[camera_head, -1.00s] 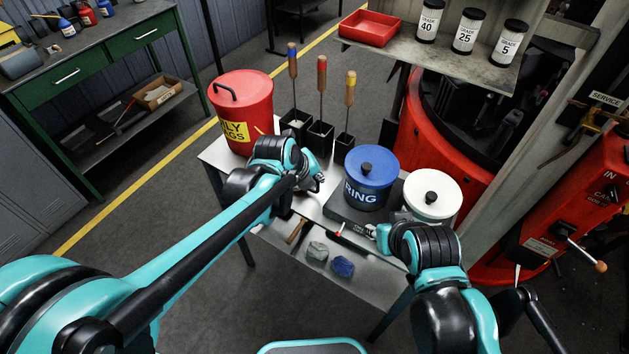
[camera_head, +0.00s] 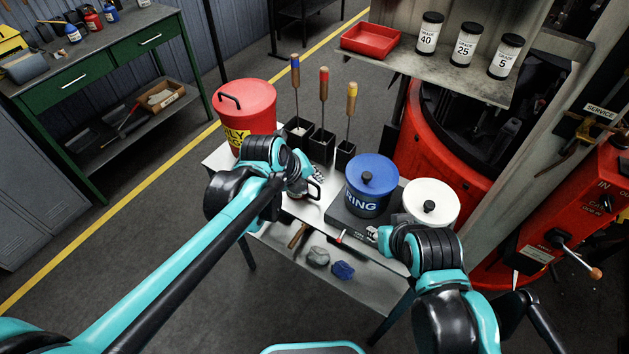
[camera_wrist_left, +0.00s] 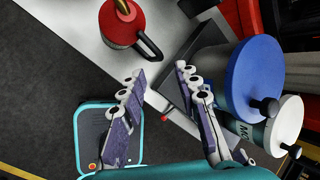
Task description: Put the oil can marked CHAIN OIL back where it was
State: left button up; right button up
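A red can (camera_wrist_left: 122,24) with a yellowish spout and a black loop handle stands on the metal table in the left wrist view. Its label cannot be read, so I cannot tell whether it says CHAIN OIL. In the head view, a dark handle loop (camera_head: 315,190) shows just beyond my left gripper (camera_head: 303,184), which hides most of what is there. In the left wrist view, my left gripper (camera_wrist_left: 160,72) is open and empty, its fingertips just short of the can's handle. My right gripper (camera_head: 373,234) is beside the dark platform; its fingers are too small to judge.
A blue lidded pot (camera_head: 371,186) and a white lidded pot (camera_head: 431,203) stand at the table's right. A red rag bin (camera_head: 246,108) and black tool holders (camera_head: 322,142) line the back. Small bottles (camera_head: 93,20) stand on the green bench (camera_head: 130,38).

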pick_arm(q)
jog(key=p+v, duration=0.2)
jog(key=v, duration=0.4)
jog(key=s+a+f+n+t+y, duration=0.1)
jog(key=s+a+n, duration=0.5)
jog(key=n, duration=1)
jog(key=s+a+f+n+t+y, duration=0.1)
jog(key=s+a+n, duration=0.5)
jog(key=a+n, duration=0.6)
jog(key=f+n+y, duration=0.1)
jog(key=n, duration=0.2)
jog(key=shift+s+n+y, duration=0.2)
jog(key=shift+n+y, duration=0.2)
jog(key=shift+d+f, duration=0.1)
jog(key=shift+f, duration=0.05)
jog(key=shift+f+b, duration=0.1)
jog(key=shift+b, duration=0.25)
